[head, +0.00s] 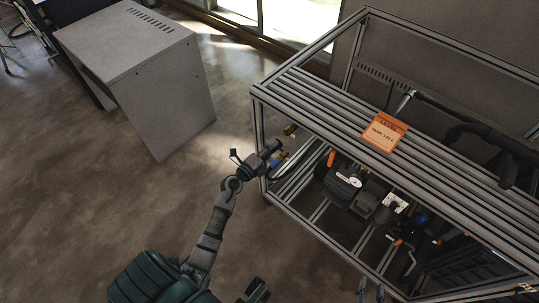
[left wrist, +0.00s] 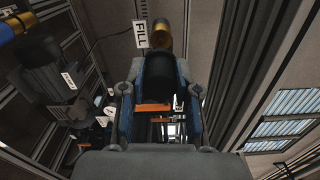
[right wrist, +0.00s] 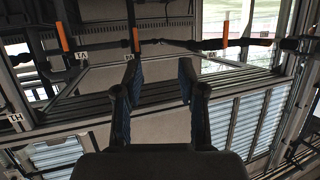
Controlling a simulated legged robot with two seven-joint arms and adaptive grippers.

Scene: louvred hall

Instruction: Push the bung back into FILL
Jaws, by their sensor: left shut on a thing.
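My left gripper (head: 272,152) is at the left end of the metal frame in the head view. In the left wrist view its fingers (left wrist: 160,100) are shut on a black rounded bung (left wrist: 162,78). A brass fitting (left wrist: 162,34) is just beyond the bung, beside a white FILL tag (left wrist: 140,34). The bung overlaps the fitting's near end in this view; I cannot tell whether they touch. A brass end (head: 290,129) also shows beside the frame in the head view. My right gripper (head: 258,291) is low in the head view; its fingers (right wrist: 160,82) are open and empty.
The slatted metal frame (head: 330,98) holds pumps and hoses (head: 345,182) below its top. An orange card (head: 384,132) lies on the slats. A blue-banded brass fitting (left wrist: 12,27) is at left in the left wrist view. A grey cabinet (head: 140,65) stands apart; floor between is clear.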

